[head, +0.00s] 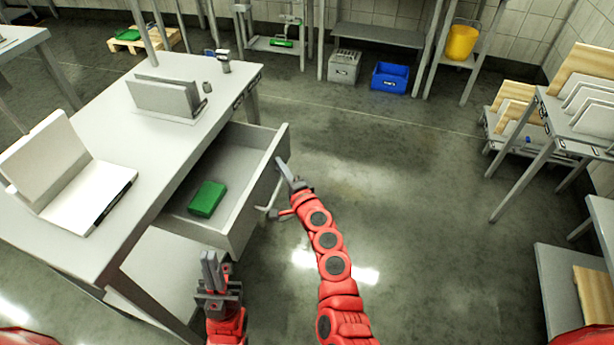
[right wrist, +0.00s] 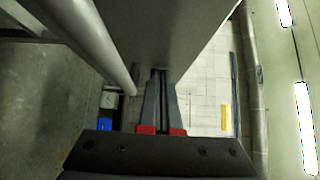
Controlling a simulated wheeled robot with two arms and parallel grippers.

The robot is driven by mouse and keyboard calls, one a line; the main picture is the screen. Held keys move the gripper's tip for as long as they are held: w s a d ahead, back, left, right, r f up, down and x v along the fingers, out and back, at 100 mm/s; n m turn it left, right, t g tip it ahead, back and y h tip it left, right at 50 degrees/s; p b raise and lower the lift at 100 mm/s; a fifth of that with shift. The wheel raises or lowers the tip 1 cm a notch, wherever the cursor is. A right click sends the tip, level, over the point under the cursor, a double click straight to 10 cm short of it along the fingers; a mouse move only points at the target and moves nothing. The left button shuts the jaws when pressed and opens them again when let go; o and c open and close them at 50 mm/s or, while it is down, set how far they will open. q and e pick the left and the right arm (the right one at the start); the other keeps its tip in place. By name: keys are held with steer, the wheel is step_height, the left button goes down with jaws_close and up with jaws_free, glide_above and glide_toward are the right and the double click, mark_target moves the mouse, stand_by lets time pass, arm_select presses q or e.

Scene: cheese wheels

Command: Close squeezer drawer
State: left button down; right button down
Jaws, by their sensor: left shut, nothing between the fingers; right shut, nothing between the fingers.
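The drawer (head: 247,205) under the grey table (head: 150,160) is pulled well out, and a green box-shaped item (head: 207,198) lies in it. My right gripper (head: 283,168) is shut and empty at the outer side of the drawer's front panel, near its far upper corner. In the right wrist view its fingers (right wrist: 160,100) lie close along a flat grey panel (right wrist: 165,35); I cannot tell whether they touch it. A bar handle (head: 270,198) sticks out from the front. My left gripper (head: 210,268) is shut and empty, pointing up near the drawer's near side.
A white open-lidded device (head: 70,175) and a grey metal holder (head: 165,98) stand on the tabletop. A lower shelf (head: 165,265) is under the drawer. The floor (head: 420,190) to the right is clear. Racks with boards (head: 560,120) stand at the far right.

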steer(key=w+a+b, duration=0.1)
steer(key=a+b, duration=0.1)
steer(key=a, duration=0.2)
steer(key=w+a+b, duration=0.1)
steer(key=a, duration=0.3)
steer(key=w+a+b, duration=0.2)
steer(key=a, duration=0.2)
steer(key=shift+a+f+b, duration=0.2)
steer(key=shift+b, duration=0.15)
steer(key=shift+w+a+b, duration=0.2)
steer(key=shift+a+b, duration=0.1)
steer(key=shift+a, duration=0.25)
steer(key=shift+a+r, duration=0.15)
steer(key=shift+r, duration=0.05)
steer(key=shift+r, duration=0.1)
